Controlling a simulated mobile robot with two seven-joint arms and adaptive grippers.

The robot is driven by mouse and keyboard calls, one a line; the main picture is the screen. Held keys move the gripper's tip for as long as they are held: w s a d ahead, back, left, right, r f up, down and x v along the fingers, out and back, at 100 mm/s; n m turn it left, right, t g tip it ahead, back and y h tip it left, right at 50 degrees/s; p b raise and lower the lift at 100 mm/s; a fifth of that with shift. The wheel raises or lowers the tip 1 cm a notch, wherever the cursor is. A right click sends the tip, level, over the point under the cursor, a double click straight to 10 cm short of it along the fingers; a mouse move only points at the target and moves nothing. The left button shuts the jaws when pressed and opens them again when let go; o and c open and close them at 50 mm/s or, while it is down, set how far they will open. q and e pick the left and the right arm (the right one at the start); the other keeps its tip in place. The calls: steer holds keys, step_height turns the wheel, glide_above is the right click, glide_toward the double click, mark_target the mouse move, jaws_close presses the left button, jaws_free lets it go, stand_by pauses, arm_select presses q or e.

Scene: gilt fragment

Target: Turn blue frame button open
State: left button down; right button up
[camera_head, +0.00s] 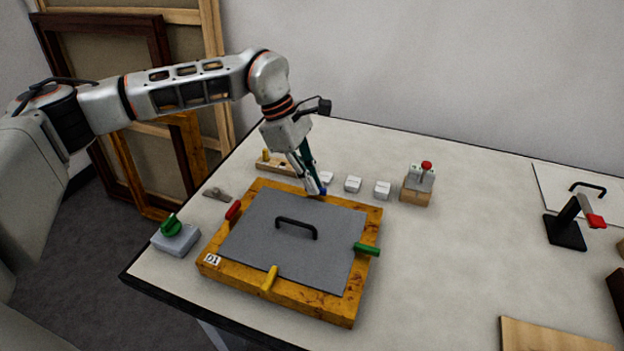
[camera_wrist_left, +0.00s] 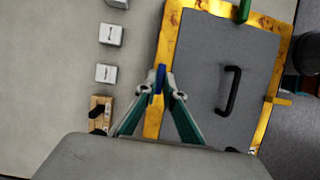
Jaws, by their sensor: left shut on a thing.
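The wooden frame (camera_head: 343,310) lies on the table with a grey panel (camera_head: 245,240) and black handle (camera_head: 296,226) in it. The blue button (camera_wrist_left: 160,78) sits on the frame's far edge. My left gripper (camera_head: 318,191) points down at that edge, and its fingers are shut on the blue button, which they mostly hide in the head view. In the left wrist view the left gripper (camera_wrist_left: 161,88) has a fingertip on each side of the button. Red (camera_head: 233,210), yellow (camera_head: 270,278) and green (camera_head: 367,249) buttons sit on the other edges. My right gripper is not in view.
Small white blocks (camera_head: 353,184) stand behind the frame, near a red-button device (camera_head: 420,180). A green-knob box (camera_head: 175,236) stands left of the frame. A black stand with a red end (camera_head: 566,225) is at right. The table between is clear.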

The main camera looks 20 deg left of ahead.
arm_select(q)
steer(key=c, duration=2.2)
jaws_free()
steer(key=shift+o, duration=0.2)
steer(key=v, duration=1.2)
